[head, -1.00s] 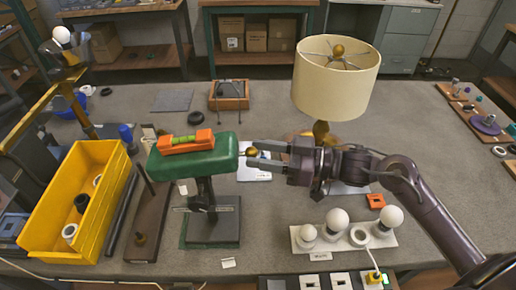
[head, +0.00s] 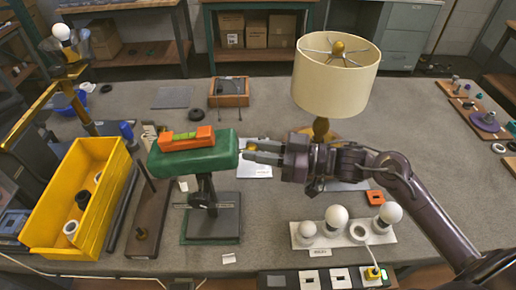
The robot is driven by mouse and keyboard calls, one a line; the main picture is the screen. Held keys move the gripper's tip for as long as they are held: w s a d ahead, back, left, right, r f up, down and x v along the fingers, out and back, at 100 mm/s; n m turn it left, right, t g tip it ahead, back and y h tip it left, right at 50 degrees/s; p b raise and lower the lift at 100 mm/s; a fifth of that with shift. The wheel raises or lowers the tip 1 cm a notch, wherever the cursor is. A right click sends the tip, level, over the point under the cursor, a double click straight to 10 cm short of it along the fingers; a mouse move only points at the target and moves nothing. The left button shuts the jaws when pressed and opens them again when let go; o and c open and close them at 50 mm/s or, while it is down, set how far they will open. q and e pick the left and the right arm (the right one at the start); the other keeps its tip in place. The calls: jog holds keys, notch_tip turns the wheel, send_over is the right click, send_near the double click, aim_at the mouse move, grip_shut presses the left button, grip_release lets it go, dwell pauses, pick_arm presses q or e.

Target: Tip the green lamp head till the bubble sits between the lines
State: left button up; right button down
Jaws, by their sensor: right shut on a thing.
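The green lamp head (head: 200,160) sits on a dark stand (head: 210,215). It is close to level and slopes a little up to the right in the picture. An orange spirit level (head: 203,139) with a green vial (head: 184,136) lies on top. The bubble is too small to place against the lines. My right gripper (head: 255,152) is at the right end of the head, shut on its small brass knob (head: 252,146), which the fingers partly hide. My left gripper is not in view.
A yellow bin (head: 100,165) with rings stands at the left. A cream-shaded lamp (head: 335,80) stands behind my right arm. White bulbs on a board (head: 310,243) lie at front right.

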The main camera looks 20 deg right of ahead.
jog(key=shift+s+d+f, duration=0.1)
jog(key=shift+d+f, duration=0.15)
jog(key=shift+f, duration=0.35)
jog(key=shift+s+d+f, duration=0.1)
jog(key=shift+d+f, duration=0.1)
jog(key=shift+f, duration=0.35)
jog(key=c, duration=1.2)
grip_release()
jog(key=b+v, duration=0.1)
jog(key=v, duration=0.6)
jog(key=shift+s+d+r+b, duration=0.1)
jog(key=shift+d+b, duration=0.25)
jog(key=shift+b, duration=0.05)
